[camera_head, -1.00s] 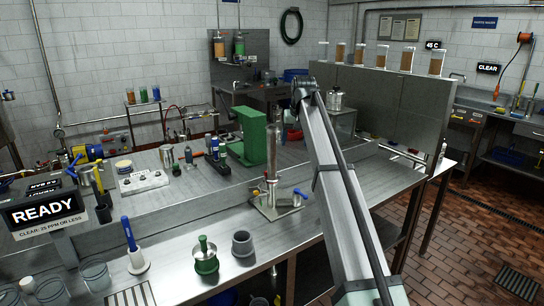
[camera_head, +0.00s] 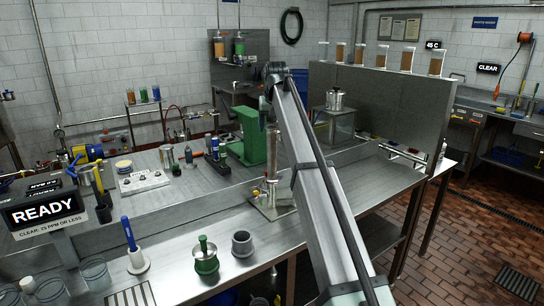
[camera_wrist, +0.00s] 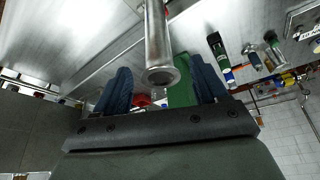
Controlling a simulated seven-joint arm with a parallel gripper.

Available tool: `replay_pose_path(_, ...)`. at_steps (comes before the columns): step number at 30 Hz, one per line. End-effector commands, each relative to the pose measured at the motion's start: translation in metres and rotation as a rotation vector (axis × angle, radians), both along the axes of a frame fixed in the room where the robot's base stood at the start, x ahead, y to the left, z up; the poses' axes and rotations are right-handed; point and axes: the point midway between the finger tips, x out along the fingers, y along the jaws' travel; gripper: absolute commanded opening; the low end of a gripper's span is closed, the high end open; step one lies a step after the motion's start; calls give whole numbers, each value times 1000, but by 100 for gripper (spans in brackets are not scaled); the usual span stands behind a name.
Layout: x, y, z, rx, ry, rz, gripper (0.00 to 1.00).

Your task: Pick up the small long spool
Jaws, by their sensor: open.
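No part is plainly identifiable as the small long spool. My gripper (camera_wrist: 161,72) is open, its two dark blue fingers apart in the wrist view. A metal cylinder (camera_wrist: 158,40) comes down from the top edge of that view, its round end in line with the gap between the fingers; whether it is inside the gap I cannot tell. In the head view an upright metal tube (camera_head: 272,155) stands on a small base plate (camera_head: 262,206) on the bench, partly behind my arm. My gripper in the head view is near the tube's top, mostly hidden by the arm.
A green press-like block (camera_head: 252,135) stands behind the tube. At the front edge are a green knobbed part (camera_head: 206,262), a grey ring (camera_head: 242,244) and a blue-handled tool (camera_head: 133,245). A grey panel (camera_head: 380,100) rises at the right. The bench between tube and left items is fairly clear.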

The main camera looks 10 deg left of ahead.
Motion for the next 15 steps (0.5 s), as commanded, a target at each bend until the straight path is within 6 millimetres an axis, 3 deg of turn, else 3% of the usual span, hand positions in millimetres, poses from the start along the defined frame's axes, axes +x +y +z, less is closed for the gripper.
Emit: replay_pose_path(15, 19, 4, -41, -1, 2, 0, 72)
